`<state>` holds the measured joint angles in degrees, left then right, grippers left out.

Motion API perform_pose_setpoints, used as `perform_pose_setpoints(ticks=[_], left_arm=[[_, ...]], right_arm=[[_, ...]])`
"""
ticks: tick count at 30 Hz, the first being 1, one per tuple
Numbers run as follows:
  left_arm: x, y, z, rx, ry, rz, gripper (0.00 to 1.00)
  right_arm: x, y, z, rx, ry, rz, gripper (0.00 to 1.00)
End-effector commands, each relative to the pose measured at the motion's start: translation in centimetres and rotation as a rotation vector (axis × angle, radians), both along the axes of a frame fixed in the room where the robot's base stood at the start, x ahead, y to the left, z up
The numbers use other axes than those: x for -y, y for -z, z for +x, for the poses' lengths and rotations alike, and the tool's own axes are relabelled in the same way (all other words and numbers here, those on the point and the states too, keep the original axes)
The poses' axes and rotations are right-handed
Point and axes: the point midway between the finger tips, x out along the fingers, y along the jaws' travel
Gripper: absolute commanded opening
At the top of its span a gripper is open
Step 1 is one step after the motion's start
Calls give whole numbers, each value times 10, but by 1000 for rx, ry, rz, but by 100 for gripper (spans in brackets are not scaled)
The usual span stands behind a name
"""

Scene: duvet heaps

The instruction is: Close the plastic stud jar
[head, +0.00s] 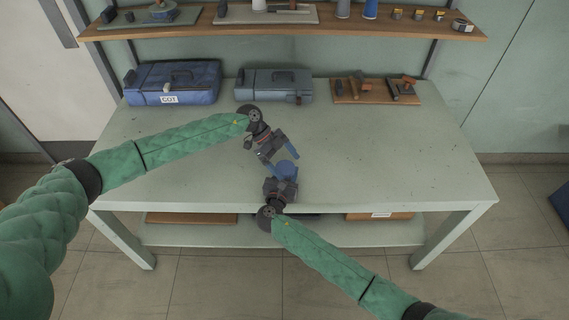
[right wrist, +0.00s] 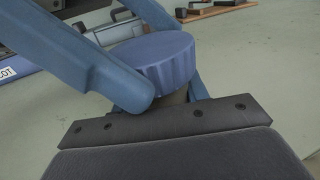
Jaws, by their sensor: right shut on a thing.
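The plastic stud jar has a ribbed blue lid (right wrist: 155,58) and a grey-brown body (right wrist: 178,96), mostly hidden. The lid sits on top of the jar; I cannot tell how tightly. In the head view the blue lid (head: 286,168) shows near the table's front edge. My right gripper (head: 284,176) is shut on the jar, with its blue fingers on either side of it in the right wrist view. My left gripper (head: 280,156) is just behind the jar, its blue fingers spread apart and empty, apart from the lid.
The pale green table (head: 400,150) is clear to the right and at the left front. A blue case (head: 190,80), a grey case (head: 290,85) and a wooden tool board (head: 350,98) stand along its back. A loaded shelf (head: 330,27) hangs above.

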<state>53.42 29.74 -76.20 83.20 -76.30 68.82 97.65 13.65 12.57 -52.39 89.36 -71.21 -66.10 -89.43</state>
Motion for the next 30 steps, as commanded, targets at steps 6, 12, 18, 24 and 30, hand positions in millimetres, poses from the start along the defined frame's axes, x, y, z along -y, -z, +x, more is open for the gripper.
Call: perform_pose_setpoints(ticks=[6, 12, 18, 24, 30], left_arm=[[-14, 31, -9, -11, -2, 35, 84], [-15, 31, -9, -12, -2, 37, 84], [-15, 26, -9, -12, -1, 37, 84], [-16, 5, -8, -12, 0, 38, 84], [-14, -14, -9, -14, 1, 37, 84]], right_arm=[[-5, -26, 9, 39, 0, 20, 0], [-4, -27, 9, 39, 3, 21, 0], [-3, -27, 10, 40, 4, 22, 0], [-2, -27, 10, 39, 5, 20, 0], [-1, -26, 10, 38, 5, 18, 0]])
